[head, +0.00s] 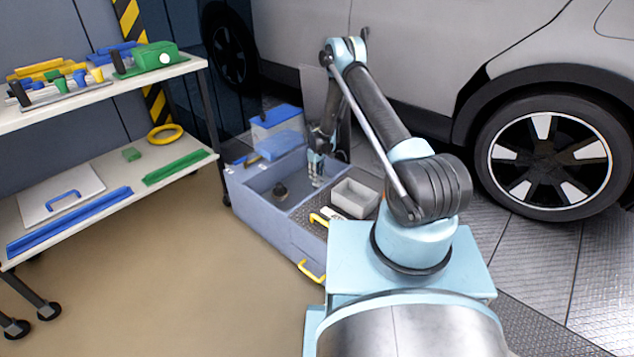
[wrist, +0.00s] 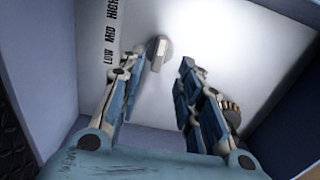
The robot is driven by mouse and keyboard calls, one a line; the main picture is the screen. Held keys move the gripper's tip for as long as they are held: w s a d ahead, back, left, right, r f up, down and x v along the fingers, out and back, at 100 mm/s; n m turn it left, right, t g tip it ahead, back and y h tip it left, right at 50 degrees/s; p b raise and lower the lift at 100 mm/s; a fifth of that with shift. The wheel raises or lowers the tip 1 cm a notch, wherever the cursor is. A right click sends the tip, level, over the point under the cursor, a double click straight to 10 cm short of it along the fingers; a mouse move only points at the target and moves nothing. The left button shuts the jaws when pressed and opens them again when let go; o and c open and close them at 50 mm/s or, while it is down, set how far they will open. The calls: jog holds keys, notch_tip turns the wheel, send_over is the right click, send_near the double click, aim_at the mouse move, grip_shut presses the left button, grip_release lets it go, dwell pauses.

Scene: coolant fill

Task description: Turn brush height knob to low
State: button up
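In the wrist view a grey knob (wrist: 156,56) with a pale raised bar stands on a white panel (wrist: 155,105). A label strip (wrist: 112,30) left of it reads LOW, MID, HIGH from bottom to top. I cannot tell which word the knob points at. My gripper (wrist: 162,58) is open, its left fingertip close beside the knob and its right fingertip farther off to the right. Contact is not clear. In the head view my gripper (head: 316,168) reaches down into a blue-grey open box (head: 255,215); I cannot make out the knob there.
A grey tray (head: 355,198) sits to the right of the gripper. A shelf cart (head: 110,195) stands left and a car (head: 420,60) behind. Box walls surround the gripper.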

aim_at(317, 184)
jog(key=shift+r, duration=2.95)
